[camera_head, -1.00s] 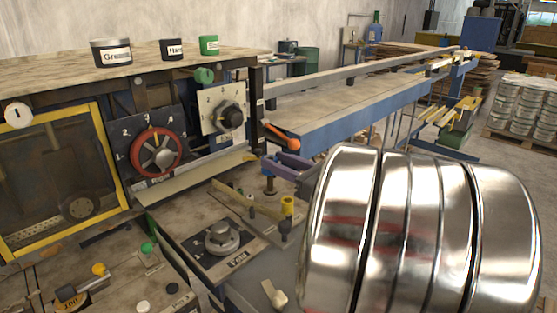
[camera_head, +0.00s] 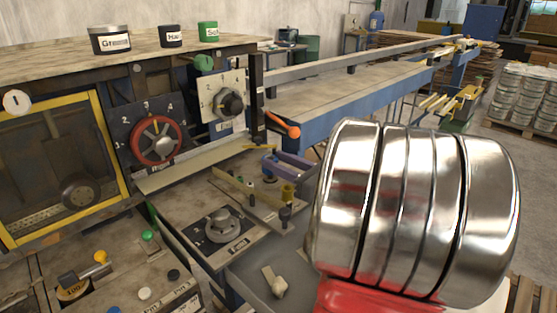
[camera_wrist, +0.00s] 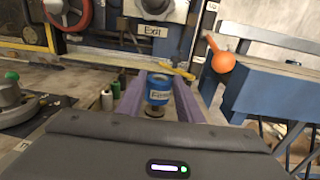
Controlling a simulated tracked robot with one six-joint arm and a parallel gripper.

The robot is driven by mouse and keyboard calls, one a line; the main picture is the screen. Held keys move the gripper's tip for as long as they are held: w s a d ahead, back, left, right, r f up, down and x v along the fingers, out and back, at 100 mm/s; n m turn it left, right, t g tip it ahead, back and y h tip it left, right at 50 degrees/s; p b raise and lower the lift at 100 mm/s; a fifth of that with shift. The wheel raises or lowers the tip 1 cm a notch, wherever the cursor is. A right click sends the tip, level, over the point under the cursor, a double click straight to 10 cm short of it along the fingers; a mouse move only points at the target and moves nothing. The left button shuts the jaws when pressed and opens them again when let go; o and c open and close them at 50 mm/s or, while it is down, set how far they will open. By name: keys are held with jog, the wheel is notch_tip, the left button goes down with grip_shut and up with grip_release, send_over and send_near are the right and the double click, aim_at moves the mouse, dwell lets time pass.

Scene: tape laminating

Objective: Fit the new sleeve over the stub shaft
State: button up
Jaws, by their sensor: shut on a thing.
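My gripper (camera_head: 292,166) shows two purple fingers above the middle of the bench. In the wrist view, the fingers (camera_wrist: 158,97) are shut on a blue sleeve (camera_wrist: 158,88) with a white label, partly readable as "Fresh". The sleeve stands roughly upright, with a brownish top. A round dark piece (camera_wrist: 154,111) shows just below it; I cannot tell whether it touches the sleeve. In the head view, the sleeve is small and partly hidden by the fingers. I cannot clearly identify the stub shaft or tell whether the sleeve is around it.
A round metal knob (camera_head: 221,225) and a red handwheel (camera_head: 157,140) lie left. A long blue-sided table (camera_head: 345,108) runs back right.

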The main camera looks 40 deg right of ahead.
jog(key=shift+f, duration=0.4)
jog(key=shift+f, duration=0.1)
jog(key=o, duration=1.1)
jog(key=shift+o, duration=0.2)
jog(key=shift+s, duration=0.15)
jog(key=s+d, duration=0.1)
jog(key=s, duration=1.2)
jog(key=shift+s, duration=0.25)
jog(key=shift+d, duration=0.1)
dwell(0.4)
